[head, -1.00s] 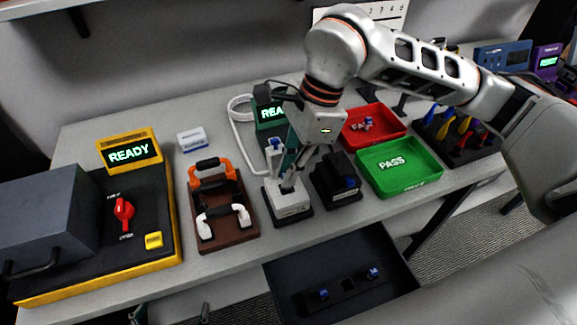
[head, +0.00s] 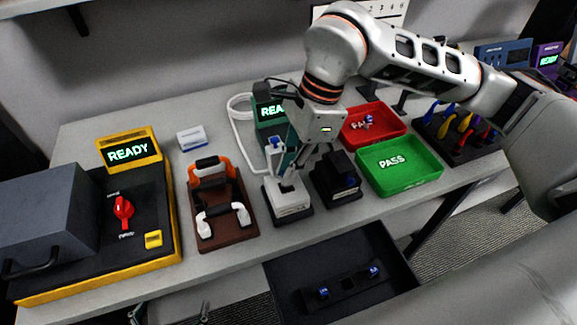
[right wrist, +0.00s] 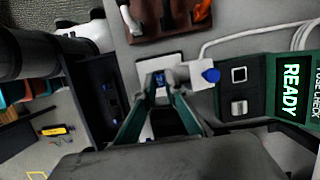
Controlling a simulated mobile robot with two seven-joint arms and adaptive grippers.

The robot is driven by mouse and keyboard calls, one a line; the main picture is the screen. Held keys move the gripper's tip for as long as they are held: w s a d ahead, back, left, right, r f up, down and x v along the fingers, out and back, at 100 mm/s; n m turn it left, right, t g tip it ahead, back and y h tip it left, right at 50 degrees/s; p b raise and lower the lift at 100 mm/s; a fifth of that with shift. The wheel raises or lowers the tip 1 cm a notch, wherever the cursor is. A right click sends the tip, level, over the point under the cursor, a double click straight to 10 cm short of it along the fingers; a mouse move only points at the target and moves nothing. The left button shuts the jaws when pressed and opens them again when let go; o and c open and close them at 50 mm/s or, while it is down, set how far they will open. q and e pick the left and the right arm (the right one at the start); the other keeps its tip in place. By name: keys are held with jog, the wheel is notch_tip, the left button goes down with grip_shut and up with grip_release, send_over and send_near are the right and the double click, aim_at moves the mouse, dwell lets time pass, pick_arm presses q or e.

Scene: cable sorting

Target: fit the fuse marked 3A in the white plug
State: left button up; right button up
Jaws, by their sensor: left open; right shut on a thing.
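My right gripper (head: 288,181) points down at the plug. In the right wrist view its fingers (right wrist: 158,88) are shut on a small blue-marked piece, seemingly a fuse (right wrist: 158,78), right at the plug. The fingers hide most of it, and I cannot read its marking or tell whether it is seated. My left gripper (head: 170,312) is open and empty at the bottom edge, mostly out of view.
A black plug (head: 338,180) stands just right of the white one. An open drawer (head: 285,280) below holds two blue-marked fuses (head: 323,293). A brown rack (head: 230,235) is left; green (head: 425,180) and red (head: 398,128) trays are right. A fuse checker (head: 268,108) stands behind.

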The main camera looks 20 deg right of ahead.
dwell(0.3)
jog(key=shift+f+b, duration=0.45)
dwell(0.3)
jog(key=shift+f+b, duration=0.4)
jog(key=shift+f, duration=0.1)
dwell(1.1)
jog(key=o, duration=0.8)
jog(key=shift+o, duration=0.2)
jog(key=o, duration=0.5)
jog(key=shift+r, duration=0.15)
jog(key=shift+w, duration=0.15)
jog(key=shift+c, duration=0.5)
jog(key=shift+r, duration=0.1)
